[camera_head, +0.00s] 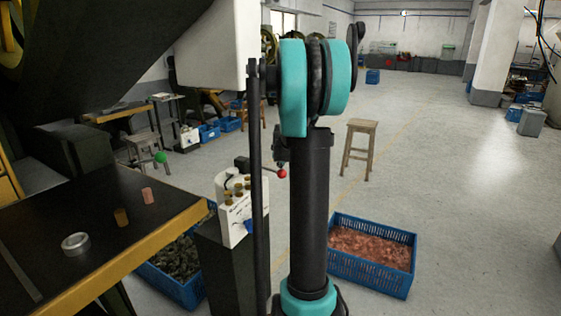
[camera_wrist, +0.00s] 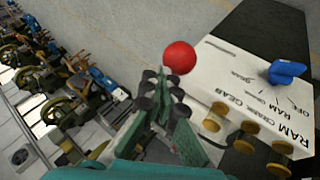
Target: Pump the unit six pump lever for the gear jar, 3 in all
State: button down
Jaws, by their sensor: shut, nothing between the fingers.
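The pump unit is a white box (camera_head: 236,222) on a dark pedestal, left of my arm in the head view. In the wrist view its white face (camera_wrist: 235,65) has a blue selector knob (camera_wrist: 287,69), the words RAM, CRANK and GEAR, and several brass caps (camera_wrist: 250,127). I cannot tell which mark the knob points to. The pump lever's red ball (camera_head: 281,173) stands out to the right of the box. It also shows in the wrist view (camera_wrist: 179,58), just beyond my gripper's fingertips (camera_wrist: 163,88). My gripper is shut and empty. Contact with the ball is unclear.
A dark bench (camera_head: 110,235) with a metal ring (camera_head: 75,244) and two small cylinders is at the left. A blue crate of copper pieces (camera_head: 372,282) stands right of my arm. Another blue crate (camera_head: 170,285) is beside the pedestal. A stool (camera_head: 360,148) stands behind; floor is open rightward.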

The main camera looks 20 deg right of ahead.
jog(key=shift+s+f, duration=0.1)
jog(key=shift+f, duration=0.65)
dwell(0.8)
jog(key=shift+r, duration=0.1)
dwell(0.3)
jog(key=shift+w+a+r, duration=0.1)
jog(key=shift+w+r, duration=0.05)
jog(key=shift+r, duration=1)
jog(key=shift+w+a+r, duration=0.1)
jog(key=shift+w+r, duration=0.05)
jog(key=shift+r, duration=1)
jog(key=shift+w+a+r, duration=0.1)
jog(key=shift+w+r, duration=0.05)
jog(key=shift+r, duration=1)
jog(key=shift+w+a+r, duration=0.1)
jog(key=shift+w+r, duration=0.05)
jog(key=shift+r, duration=1.1)
jog(key=shift+w+a+r, duration=0.1)
jog(key=shift+r, duration=1.1)
jog(key=r, duration=0.3)
jog(key=shift+w+a+r, duration=0.15)
jog(key=shift+w+r, duration=0.05)
jog(key=shift+r, duration=0.2)
